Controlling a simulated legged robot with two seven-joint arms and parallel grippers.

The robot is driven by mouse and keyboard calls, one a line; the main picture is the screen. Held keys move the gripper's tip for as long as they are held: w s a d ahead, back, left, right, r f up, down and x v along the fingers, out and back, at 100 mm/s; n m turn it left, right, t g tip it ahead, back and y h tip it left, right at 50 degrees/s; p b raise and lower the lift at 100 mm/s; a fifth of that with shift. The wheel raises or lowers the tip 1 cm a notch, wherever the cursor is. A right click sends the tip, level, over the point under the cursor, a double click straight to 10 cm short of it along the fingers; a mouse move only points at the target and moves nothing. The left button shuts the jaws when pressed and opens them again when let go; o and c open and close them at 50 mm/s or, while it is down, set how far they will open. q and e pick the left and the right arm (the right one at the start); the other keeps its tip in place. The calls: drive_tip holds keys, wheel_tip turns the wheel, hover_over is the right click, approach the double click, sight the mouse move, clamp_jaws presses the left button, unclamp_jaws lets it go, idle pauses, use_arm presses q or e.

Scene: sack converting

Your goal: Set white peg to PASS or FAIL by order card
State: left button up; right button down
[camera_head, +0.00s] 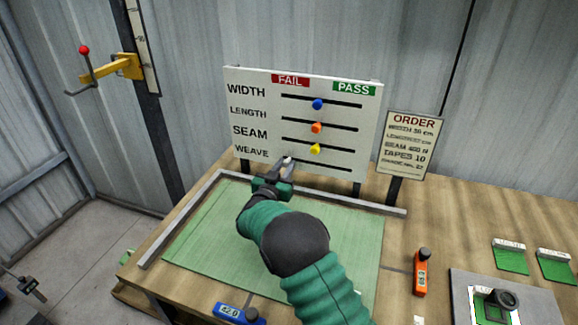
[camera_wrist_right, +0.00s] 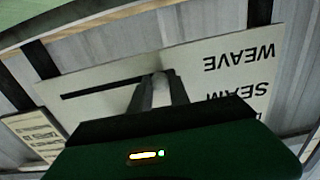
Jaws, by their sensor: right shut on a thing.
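The white sorting board (camera_head: 300,125) stands at the back of the bench, with red FAIL at the left and green PASS at the right. Its rows are WIDTH, LENGTH, SEAM and WEAVE. My right gripper (camera_head: 285,164) is shut at the WEAVE slot, near its FAIL end. The white peg (camera_wrist_right: 160,86) shows between the fingers in the right wrist view; the fingers partly hide it. The slot (camera_wrist_right: 100,87) runs free towards the PASS side. The order card (camera_head: 408,147) stands right of the board; TAPES 10 is legible, smaller lines are blurred. My left gripper is not in view.
Blue (camera_head: 318,104), orange (camera_head: 317,128) and yellow (camera_head: 315,148) pegs sit mid-slot in the rows above. A green mat (camera_head: 205,235) lies under my right arm. A blue tool (camera_head: 238,313) and an orange tool (camera_head: 421,273) lie at the front and right.

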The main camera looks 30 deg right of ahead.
drive_tip(key=c, duration=1.5)
unclamp_jaws()
drive_tip(key=shift+a, duration=0.15)
drive_tip(key=shift+c, duration=0.2)
drive_tip(key=shift+o, duration=1.3)
drive_tip(key=shift+w+a+f, duration=0.1)
drive_tip(key=shift+w+a, duration=0.1)
drive_tip(key=shift+o, duration=0.2)
drive_tip(key=shift+a, duration=0.25)
drive_tip(key=shift+s+d+r, duration=0.1)
drive_tip(key=shift+d+r, duration=0.1)
drive_tip(key=shift+d+f, duration=0.1)
drive_tip(key=shift+d, duration=0.15)
drive_tip(key=shift+s+a+f, duration=0.1)
drive_tip(key=shift+s+a, duration=0.2)
use_arm(q)
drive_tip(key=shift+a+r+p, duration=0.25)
drive_tip(key=shift+p, duration=0.1)
use_arm(e)
drive_tip(key=v, duration=1.6)
drive_tip(key=shift+a, duration=0.15)
drive_tip(key=shift+w, duration=0.1)
